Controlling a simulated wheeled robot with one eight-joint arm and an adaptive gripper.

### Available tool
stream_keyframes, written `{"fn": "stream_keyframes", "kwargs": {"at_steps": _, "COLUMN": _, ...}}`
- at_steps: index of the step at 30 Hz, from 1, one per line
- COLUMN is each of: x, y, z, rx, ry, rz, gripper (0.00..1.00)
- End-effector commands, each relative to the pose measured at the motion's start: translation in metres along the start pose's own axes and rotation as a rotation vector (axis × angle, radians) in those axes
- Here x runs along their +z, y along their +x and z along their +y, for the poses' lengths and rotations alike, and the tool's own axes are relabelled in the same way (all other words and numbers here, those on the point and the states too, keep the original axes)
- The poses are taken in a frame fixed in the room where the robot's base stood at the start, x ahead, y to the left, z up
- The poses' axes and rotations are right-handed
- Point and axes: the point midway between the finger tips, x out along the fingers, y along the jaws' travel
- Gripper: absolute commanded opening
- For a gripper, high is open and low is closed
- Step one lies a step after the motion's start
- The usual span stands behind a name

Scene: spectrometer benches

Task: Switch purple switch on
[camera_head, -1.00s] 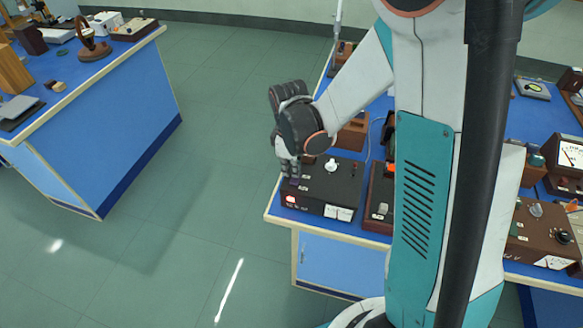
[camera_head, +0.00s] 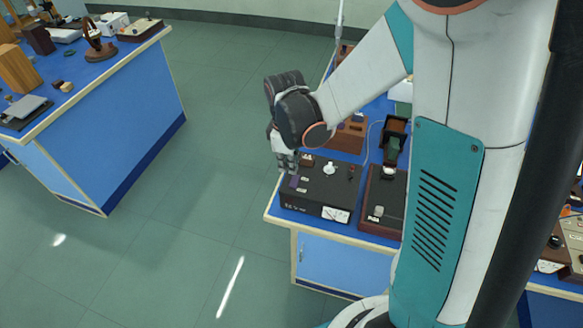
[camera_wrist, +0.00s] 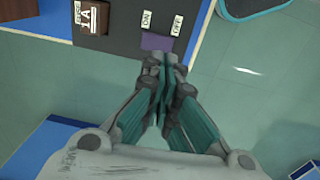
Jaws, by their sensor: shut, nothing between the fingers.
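The purple switch (camera_wrist: 157,41) is a flat purple patch on a black instrument box (camera_head: 325,185), next to labels reading ON and OFF in the wrist view. The switch also shows small at the box's left end in the head view (camera_head: 294,182). My gripper (camera_wrist: 168,60) is shut and empty, its fingertips close to the switch's lower edge in the wrist view. In the head view my gripper (camera_head: 287,168) is over the box's left end. I cannot tell whether the tips touch the switch, nor which way it is set.
The box stands near the corner of a blue bench (camera_head: 330,265). A dark red-brown instrument (camera_head: 375,217) stands to its right, and a wooden block (camera_head: 350,135) behind. Another blue bench (camera_head: 110,150) is at the left, with open green floor (camera_head: 205,200) between.

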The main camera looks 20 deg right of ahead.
Motion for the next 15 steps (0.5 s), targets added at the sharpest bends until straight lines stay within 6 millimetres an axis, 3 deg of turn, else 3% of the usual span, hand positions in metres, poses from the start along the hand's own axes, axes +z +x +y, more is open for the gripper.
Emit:
{"fn": "stream_keyframes", "kwargs": {"at_steps": 1, "x": 0.001, "y": -0.015, "z": -0.002, "rx": 0.0, "ry": 0.0, "rz": 0.0, "gripper": 0.0}}
{"fn": "stream_keyframes", "kwargs": {"at_steps": 6, "x": 0.001, "y": -0.05, "z": -0.005, "rx": 0.0, "ry": 0.0, "rz": 0.0, "gripper": 0.0}}
{"fn": "stream_keyframes", "kwargs": {"at_steps": 15, "x": 0.001, "y": -0.084, "z": -0.008, "rx": 0.0, "ry": 0.001, "rz": 0.0, "gripper": 0.0}}
